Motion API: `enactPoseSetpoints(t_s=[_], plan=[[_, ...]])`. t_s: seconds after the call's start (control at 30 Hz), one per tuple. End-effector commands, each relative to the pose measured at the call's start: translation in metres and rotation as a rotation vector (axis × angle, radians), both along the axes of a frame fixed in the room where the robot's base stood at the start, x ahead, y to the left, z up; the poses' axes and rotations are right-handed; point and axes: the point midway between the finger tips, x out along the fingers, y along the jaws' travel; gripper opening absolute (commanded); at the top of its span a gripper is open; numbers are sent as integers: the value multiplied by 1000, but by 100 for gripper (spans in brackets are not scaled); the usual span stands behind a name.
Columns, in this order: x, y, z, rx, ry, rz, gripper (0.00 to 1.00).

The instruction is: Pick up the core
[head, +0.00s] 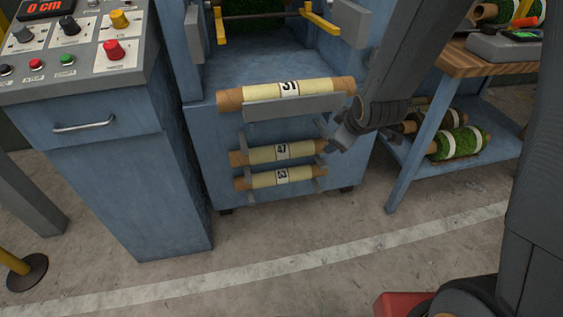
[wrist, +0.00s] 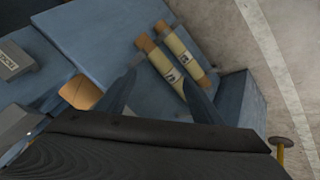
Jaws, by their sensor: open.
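Three brown cardboard cores with pale yellow numbered wraps lie level, one above another, on the front of a blue machine. The top core (head: 235,101) rests on a grey ledge. The middle core (head: 240,157) and bottom core (head: 243,183) sit on small grey brackets. My gripper (head: 340,140) is open and empty, just right of the middle core's right end and below the top core's right end. In the wrist view my gripper (wrist: 160,78) has its fingers pointing toward the blue front; two cores (wrist: 164,60) show beyond, and a brown round end (wrist: 80,92) lies left of the fingers.
A blue control cabinet (head: 125,165) with knobs and a drawer handle stands at the left. A wooden-topped bench (head: 480,63) with green turf rolls (head: 460,142) on its lower shelf stands at the right. The floor in front, crossed by a white line (head: 280,265), is mostly clear.

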Motion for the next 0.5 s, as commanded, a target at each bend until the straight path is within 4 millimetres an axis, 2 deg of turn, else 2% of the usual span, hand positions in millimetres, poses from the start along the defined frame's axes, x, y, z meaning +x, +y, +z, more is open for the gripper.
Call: enactPoseSetpoints(t_s=[0.03, 0.3, 0.5], plan=[[14, 7, -28, -19, -30, 46, 60], [70, 44, -103, -135, -233, 287, 60], [104, 74, -158, -229, -391, 448, 60]])
